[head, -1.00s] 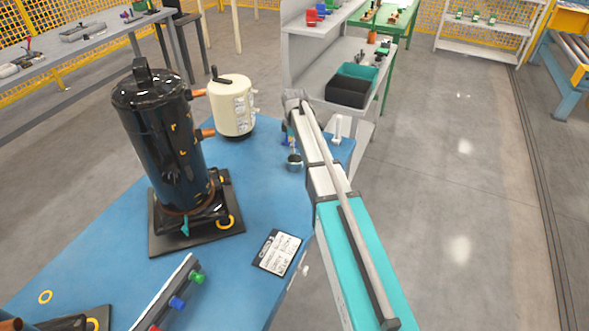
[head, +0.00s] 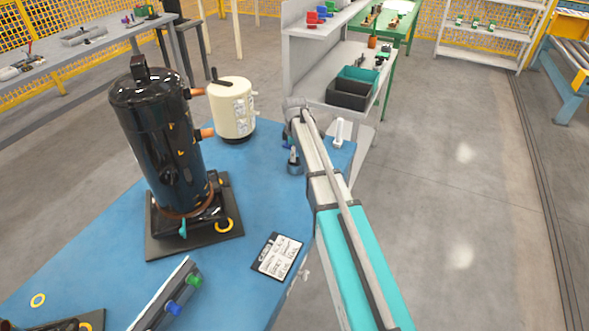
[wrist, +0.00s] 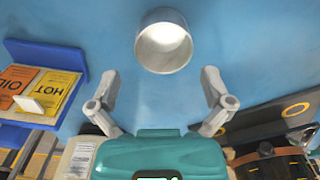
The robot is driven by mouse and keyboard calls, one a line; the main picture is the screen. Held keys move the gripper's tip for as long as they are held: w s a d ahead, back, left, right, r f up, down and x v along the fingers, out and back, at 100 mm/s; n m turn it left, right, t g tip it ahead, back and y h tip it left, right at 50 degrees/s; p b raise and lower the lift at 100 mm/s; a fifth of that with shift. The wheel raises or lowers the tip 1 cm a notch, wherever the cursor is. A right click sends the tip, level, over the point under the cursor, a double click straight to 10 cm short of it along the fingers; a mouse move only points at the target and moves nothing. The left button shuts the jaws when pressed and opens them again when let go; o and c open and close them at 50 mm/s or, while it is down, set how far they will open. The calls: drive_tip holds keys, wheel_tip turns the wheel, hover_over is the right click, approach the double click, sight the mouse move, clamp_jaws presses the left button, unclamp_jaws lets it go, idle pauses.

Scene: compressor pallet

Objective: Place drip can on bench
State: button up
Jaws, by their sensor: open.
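The drip can (wrist: 163,45) is a small grey open-topped cylinder standing on the blue bench (head: 255,190). In the head view the can (head: 295,168) is by the bench's right edge, partly covered by my gripper. In the wrist view my gripper (wrist: 160,82) is open and empty, its fingers spread apart. The can lies just beyond the fingertips, roughly centred between them. I see no contact between the fingers and the can.
A tall black compressor (head: 160,140) with copper stubs stands on the bench, left of the can. A cream tank (head: 232,108) stands behind. A written card (head: 277,256) lies in front. A blue holder with OIL and HOT tags (wrist: 45,75) is close at left in the wrist view.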

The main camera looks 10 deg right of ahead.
sight(296, 163)
drive_tip(key=shift+s+f+b, duration=0.2)
drive_tip(key=shift+f+b, duration=1.8)
drive_tip(key=shift+f, duration=0.25)
drive_tip(key=c, duration=1.1)
drive_tip(key=shift+c, duration=0.2)
drive_tip(key=shift+r, duration=0.2)
drive_tip(key=shift+r+p, duration=0.95)
drive_tip(key=shift+p, duration=0.15)
drive_tip(key=s+r+p, duration=1)
drive_tip(key=s, duration=0.4)
drive_tip(key=shift+r+p, duration=0.4)
drive_tip(key=shift+r, duration=0.1)
